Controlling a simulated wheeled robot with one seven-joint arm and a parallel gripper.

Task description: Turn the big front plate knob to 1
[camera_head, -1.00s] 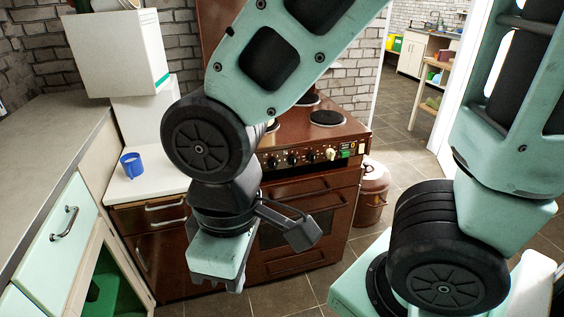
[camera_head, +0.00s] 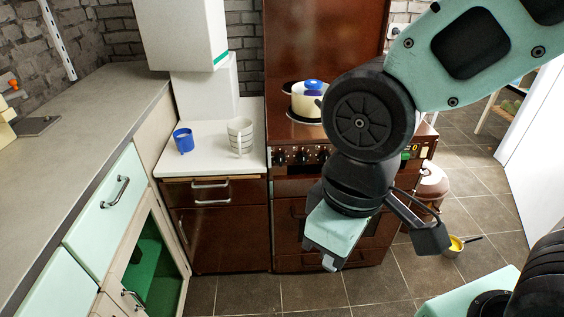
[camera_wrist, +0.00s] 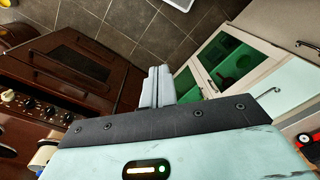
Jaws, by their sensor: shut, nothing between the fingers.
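The brown stove (camera_head: 315,45) stands at the back, with a row of dark round knobs (camera_head: 301,157) on its front panel. In the head view my arm hides the right part of this row. The knobs also show at the left edge of the wrist view (camera_wrist: 28,103). I cannot tell which one is the big front plate knob. My gripper (camera_head: 329,263) hangs in front of the stove, below the knobs and apart from them. Its fingers, pointing away in the wrist view (camera_wrist: 157,85), are together and empty.
A cream pot with a blue lid (camera_head: 308,103) sits on the stove top.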

